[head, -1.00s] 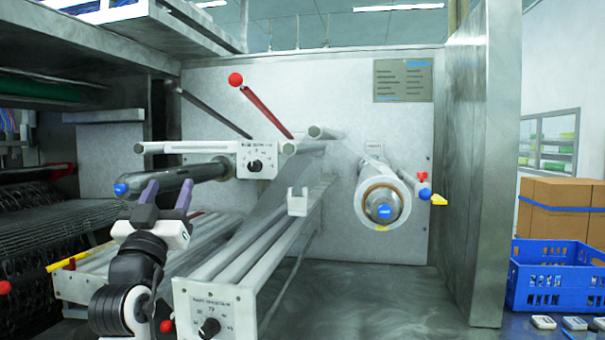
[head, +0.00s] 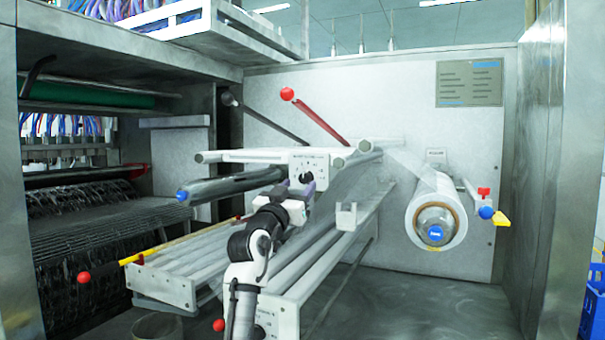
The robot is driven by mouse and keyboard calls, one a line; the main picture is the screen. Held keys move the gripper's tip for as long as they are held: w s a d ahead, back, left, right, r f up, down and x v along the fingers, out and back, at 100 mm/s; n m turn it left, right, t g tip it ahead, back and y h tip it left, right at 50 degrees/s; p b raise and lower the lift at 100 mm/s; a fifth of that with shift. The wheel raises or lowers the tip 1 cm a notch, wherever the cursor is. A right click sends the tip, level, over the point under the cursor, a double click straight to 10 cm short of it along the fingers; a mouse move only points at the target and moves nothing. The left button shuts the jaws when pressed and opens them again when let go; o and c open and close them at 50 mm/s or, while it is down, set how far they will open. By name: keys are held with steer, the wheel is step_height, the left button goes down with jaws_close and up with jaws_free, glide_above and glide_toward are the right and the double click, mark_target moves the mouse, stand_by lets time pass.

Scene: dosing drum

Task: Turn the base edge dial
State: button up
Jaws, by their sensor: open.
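Two black dials show on white plates. The upper dial (head: 306,178) is on a small plate (head: 322,166) at the end of the upper rollers. The lower dial (head: 260,332) is on the end plate (head: 285,316) of the lower roller frame, partly hidden behind my arm. The labels are too small to read, so I cannot tell which is the base edge dial.
A red-knobbed lever (head: 320,120) rises above the upper plate. A dark roller with a blue end (head: 230,184) lies left, a white film roll (head: 436,215) right. A white bracket (head: 346,216) stands right of my gripper. A metal pillar (head: 550,180) bounds the right side.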

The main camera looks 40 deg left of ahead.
mark_target(303, 181)
steer(key=shift+p+x, duration=0.5)
steer(key=shift+x, duration=1.25)
steer(key=c, duration=1)
steer(key=shift+o, duration=0.2)
